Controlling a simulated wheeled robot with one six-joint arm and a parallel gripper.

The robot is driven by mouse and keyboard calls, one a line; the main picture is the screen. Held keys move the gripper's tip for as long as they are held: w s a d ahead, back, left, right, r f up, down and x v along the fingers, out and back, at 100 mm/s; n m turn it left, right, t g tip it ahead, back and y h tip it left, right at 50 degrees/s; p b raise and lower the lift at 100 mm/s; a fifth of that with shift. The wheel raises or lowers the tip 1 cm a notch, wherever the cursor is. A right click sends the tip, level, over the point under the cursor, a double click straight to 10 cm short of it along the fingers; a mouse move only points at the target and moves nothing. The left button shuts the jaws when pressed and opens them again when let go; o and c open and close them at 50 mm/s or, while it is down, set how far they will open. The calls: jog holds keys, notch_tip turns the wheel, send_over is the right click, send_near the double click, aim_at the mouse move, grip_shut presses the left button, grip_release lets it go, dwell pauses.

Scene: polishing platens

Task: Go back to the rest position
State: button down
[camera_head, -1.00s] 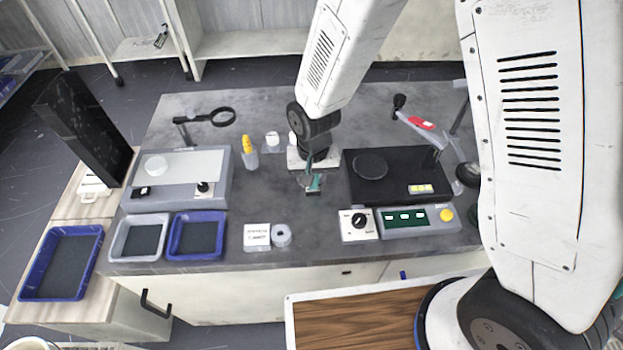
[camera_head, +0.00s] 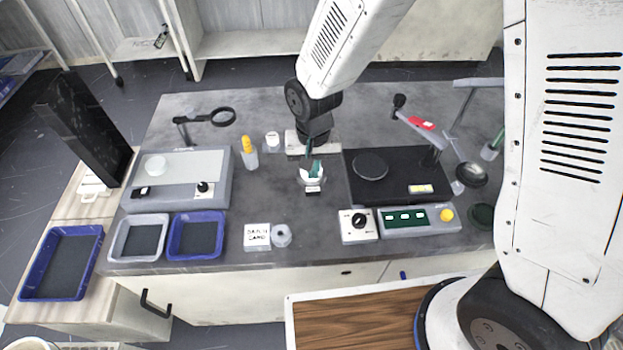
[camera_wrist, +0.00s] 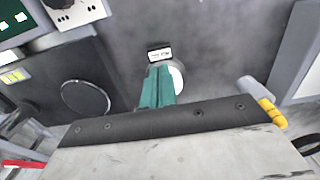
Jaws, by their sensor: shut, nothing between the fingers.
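My gripper (camera_head: 311,165) hangs over the middle of the grey worktop (camera_head: 280,215), with its teal fingers shut and empty. In the wrist view the shut teal fingers (camera_wrist: 158,87) point at the worktop. A white round piece (camera_head: 312,178) with a small label stands just below and beyond the fingertips. In the wrist view this round piece (camera_wrist: 177,76) is partly hidden behind the fingers, and its label (camera_wrist: 160,53) lies beside it. I cannot tell whether the fingers touch it.
A black platen machine (camera_head: 397,188) stands right of my gripper, and a grey machine (camera_head: 180,180) stands left.

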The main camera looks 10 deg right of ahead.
jog(key=shift+r, duration=0.45)
jog(key=s+d+r, duration=0.9)
jog(key=d+r, duration=0.1)
jog(key=r, duration=0.2)
jog(key=s+d+r+t, duration=0.1)
jog(key=s+d+r, duration=0.9)
jog(key=r, duration=0.3)
jog(key=shift+s+d, duration=0.25)
jog(key=shift+d, duration=0.15)
jog(key=shift+d+r, duration=0.1)
jog(key=shift+d, duration=0.05)
